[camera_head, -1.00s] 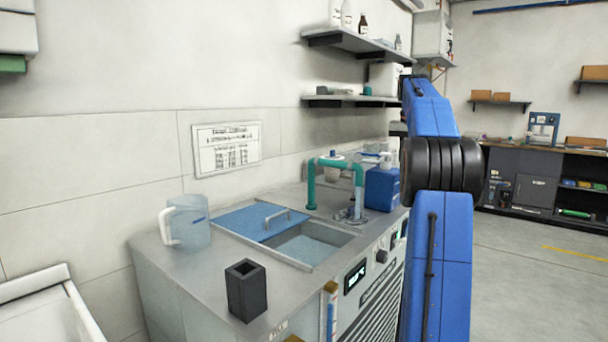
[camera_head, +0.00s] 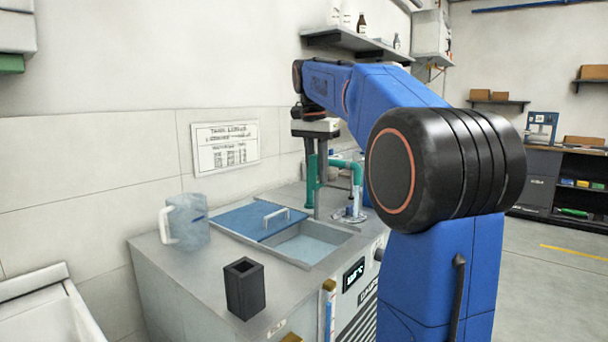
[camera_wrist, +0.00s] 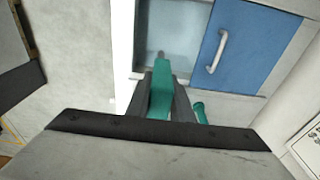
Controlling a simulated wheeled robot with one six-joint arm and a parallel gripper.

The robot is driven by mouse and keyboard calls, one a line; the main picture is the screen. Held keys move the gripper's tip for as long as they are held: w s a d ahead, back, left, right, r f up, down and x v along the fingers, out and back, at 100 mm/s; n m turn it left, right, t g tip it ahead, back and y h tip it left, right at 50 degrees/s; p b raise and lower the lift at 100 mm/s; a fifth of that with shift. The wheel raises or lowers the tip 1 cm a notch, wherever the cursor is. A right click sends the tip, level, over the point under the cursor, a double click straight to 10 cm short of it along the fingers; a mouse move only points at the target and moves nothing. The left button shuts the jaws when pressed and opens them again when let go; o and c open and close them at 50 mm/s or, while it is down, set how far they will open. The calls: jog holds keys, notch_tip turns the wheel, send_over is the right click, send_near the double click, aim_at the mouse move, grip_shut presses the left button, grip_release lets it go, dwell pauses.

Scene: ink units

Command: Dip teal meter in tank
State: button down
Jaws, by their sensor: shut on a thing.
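My gripper (camera_wrist: 160,105) is shut on the teal meter (camera_wrist: 160,90), whose grey tip points toward the tank in the wrist view. The tank (camera_head: 336,240) is a rectangular basin of clear water sunk in the steel counter. Its blue lid (camera_head: 250,221) with a metal handle covers the left part, leaving the right part open. In the head view, my gripper (camera_head: 318,175) points down behind the tank opening, close to the teal pipe (camera_head: 357,178). I cannot clearly separate the meter from the pipe there. The wrist view shows the water (camera_wrist: 175,35) beyond the meter's tip.
A clear jug (camera_head: 188,220) stands left of the lid. A dark square holder (camera_head: 244,288) stands at the counter's front. The teal pipe's end (camera_wrist: 201,112) is close beside my right finger in the wrist view. A wall shelf (camera_head: 350,42) holds bottles above.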

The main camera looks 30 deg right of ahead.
aim_at(310, 186)
jog(key=a, duration=0.3)
jog(key=shift+s, duration=0.2)
notch_tip(310, 186, down, 14)
jog(key=shift+a+r, duration=0.25)
jog(key=shift+a, duration=0.1)
dwell(0.8)
dwell(1.6)
notch_tip(310, 186, up, 12)
jog(key=shift+r, duration=0.25)
dwell(0.9)
dwell(0.9)
